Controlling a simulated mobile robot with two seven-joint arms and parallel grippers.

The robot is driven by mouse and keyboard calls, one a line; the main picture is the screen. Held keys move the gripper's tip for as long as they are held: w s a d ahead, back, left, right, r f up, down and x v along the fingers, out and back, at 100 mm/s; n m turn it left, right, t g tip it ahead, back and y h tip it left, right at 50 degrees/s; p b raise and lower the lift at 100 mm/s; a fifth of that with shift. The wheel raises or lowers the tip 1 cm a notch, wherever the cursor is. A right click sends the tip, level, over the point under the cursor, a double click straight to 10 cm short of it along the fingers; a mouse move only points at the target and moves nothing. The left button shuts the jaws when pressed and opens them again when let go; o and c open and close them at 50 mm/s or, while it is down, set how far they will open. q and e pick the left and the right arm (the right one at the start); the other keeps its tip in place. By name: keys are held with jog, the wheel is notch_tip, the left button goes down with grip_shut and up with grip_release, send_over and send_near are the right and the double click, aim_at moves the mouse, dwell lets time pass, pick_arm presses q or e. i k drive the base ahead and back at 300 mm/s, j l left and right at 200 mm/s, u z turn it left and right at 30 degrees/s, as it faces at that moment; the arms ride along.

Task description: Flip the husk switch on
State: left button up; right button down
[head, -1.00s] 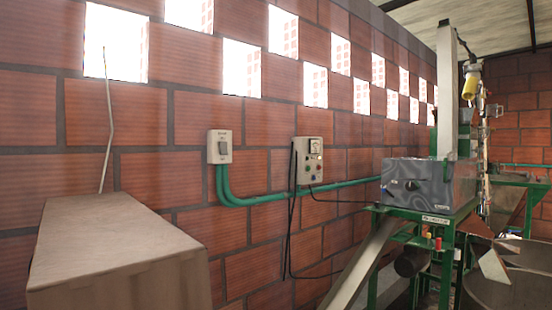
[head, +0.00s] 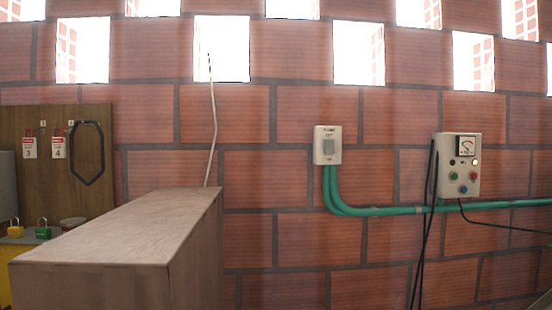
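A small light-grey switch box (head: 327,145) is fixed to the brick wall, right of centre in the head view. It has a grey rocker in its middle and small lettering that I cannot read, so I cannot tell whether it is the husk switch or which way it is set. Green conduits (head: 337,195) leave its underside. Further right on the wall is a control box (head: 458,165) with a dial meter and several coloured buttons. Neither of my grippers shows in the head view.
A tall box-like block (head: 130,235) with a flat top stands at the left front, before the wall. Behind it are a wooden board (head: 88,165) with hanging tags and padlocks (head: 43,229) below. Black cables (head: 424,225) hang under the control box. Window openings line the wall top.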

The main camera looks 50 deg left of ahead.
aim_at(329, 144)
jog(key=i+u, duration=0.15)
jog(key=u, duration=0.3)
jog(key=i+u, duration=0.15)
jog(key=u, duration=0.25)
jog(key=i+l+u, duration=0.1)
jog(key=u, duration=0.35)
jog(key=i+l+u, duration=0.15)
jog(key=u, duration=0.25)
jog(key=i+l+u, duration=0.25)
jog(key=u, duration=0.25)
jog(key=i+l+u, duration=0.25)
jog(key=l+u, duration=0.25)
jog(key=j, duration=0.1)
